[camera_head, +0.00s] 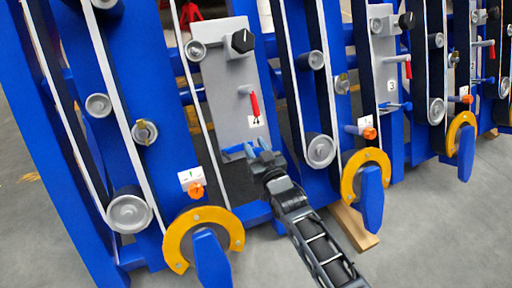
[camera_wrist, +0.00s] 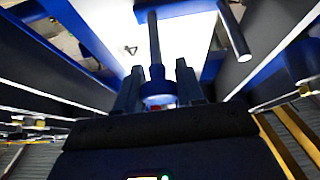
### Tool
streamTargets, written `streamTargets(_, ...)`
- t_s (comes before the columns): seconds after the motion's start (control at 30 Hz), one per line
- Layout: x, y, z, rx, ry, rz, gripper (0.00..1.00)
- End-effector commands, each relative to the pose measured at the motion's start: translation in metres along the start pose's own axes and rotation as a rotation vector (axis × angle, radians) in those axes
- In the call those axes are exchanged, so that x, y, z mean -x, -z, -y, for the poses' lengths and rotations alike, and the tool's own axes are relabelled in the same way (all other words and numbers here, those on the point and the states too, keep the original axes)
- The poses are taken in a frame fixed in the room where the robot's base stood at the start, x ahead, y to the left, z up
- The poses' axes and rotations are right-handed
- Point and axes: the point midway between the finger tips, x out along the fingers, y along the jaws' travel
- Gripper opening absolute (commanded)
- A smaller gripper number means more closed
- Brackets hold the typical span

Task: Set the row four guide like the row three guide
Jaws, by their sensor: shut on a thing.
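The row four guide (camera_head: 236,151) is a blue piece low on the grey panel (camera_head: 225,75) labelled 4. My gripper (camera_head: 262,158) is at its right end. In the wrist view, my gripper's fingers (camera_wrist: 159,88) stand either side of a blue round part (camera_wrist: 158,92) on a dark rod, and are shut on it. The fingers and wrist hide part of the guide in the head view.
A red-handled lever (camera_head: 254,105) and a black knob (camera_head: 242,41) sit above the row four guide. Belts with rollers (camera_head: 319,150) flank the panel. Yellow rings with blue pointed parts (camera_head: 365,175) stick out low in front. Grey floor lies open in front.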

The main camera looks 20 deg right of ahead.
Motion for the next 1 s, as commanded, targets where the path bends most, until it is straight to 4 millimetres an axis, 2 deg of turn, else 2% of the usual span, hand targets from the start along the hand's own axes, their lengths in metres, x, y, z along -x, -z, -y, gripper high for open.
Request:
streamTargets(0.13, 0.000, 0.000, -0.002, 0.000, -0.003, 0.000, 0.00)
streamTargets(0.17, 0.000, 0.000, -0.002, 0.000, -0.003, 0.000, 0.41)
streamTargets(0.37, 0.000, 0.000, -0.002, 0.000, -0.003, 0.000, 0.59)
streamTargets(0.67, 0.004, 0.000, -0.002, 0.000, -0.003, 0.001, 0.59)
streamTargets(0.77, 0.015, 0.001, -0.002, 0.000, -0.003, 0.003, 0.59)
streamTargets(1.0, 0.053, 0.001, -0.002, 0.000, -0.003, 0.003, 0.59)
